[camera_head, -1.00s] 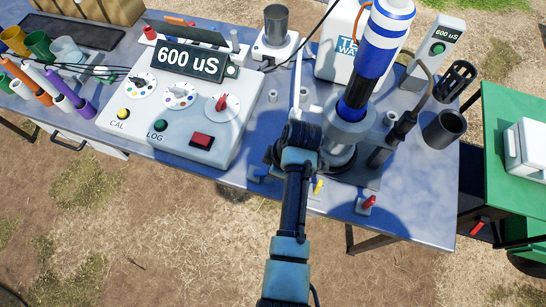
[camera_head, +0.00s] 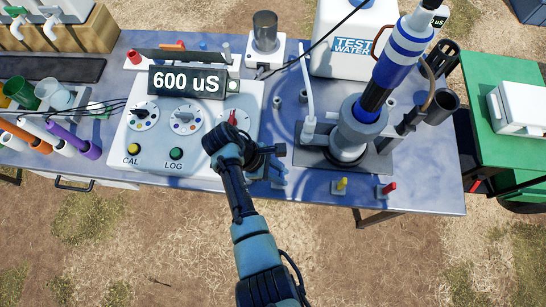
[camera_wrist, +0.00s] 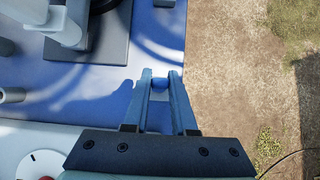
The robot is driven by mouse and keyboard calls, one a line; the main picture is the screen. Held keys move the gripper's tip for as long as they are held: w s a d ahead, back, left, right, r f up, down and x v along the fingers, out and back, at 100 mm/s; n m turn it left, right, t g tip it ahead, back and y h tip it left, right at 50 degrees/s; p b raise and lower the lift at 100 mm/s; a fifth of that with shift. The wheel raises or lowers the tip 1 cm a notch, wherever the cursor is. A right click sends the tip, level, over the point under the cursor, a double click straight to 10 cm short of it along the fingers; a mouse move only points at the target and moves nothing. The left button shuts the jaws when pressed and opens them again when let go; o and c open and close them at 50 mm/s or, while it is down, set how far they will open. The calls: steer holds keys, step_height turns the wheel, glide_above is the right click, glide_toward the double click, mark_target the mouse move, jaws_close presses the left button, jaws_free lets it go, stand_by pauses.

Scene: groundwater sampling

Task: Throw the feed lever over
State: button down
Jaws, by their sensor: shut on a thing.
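A small blue lever (camera_wrist: 160,85) at the table's front edge shows between my fingertips in the wrist view. My gripper (camera_wrist: 160,77) is shut on its blue knob. In the head view my gripper (camera_head: 277,172) reaches down at the front edge, right of the meter console, and largely hides the blue lever. A yellow-tipped lever (camera_head: 341,184) and a red-tipped lever (camera_head: 388,188) stand apart to the right along the same edge. I see no label telling which one is the feed lever.
The console (camera_head: 205,168) reading 600 uS stands left of my gripper. The cylinder stand (camera_head: 348,148) with a blue-and-white bottle is to the right. A white TEST WATER container (camera_head: 352,45) is behind. Free ground lies in front of the table.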

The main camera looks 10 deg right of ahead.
steer(key=shift+w+a+h, duration=0.15)
steer(key=shift+a+h, duration=0.2)
steer(key=shift+h, duration=0.25)
steer(key=c, duration=0.7)
jaws_free()
steer(key=shift+v, duration=6.5)
steer(key=shift+w+f, duration=0.1)
steer(key=shift+w, duration=0.05)
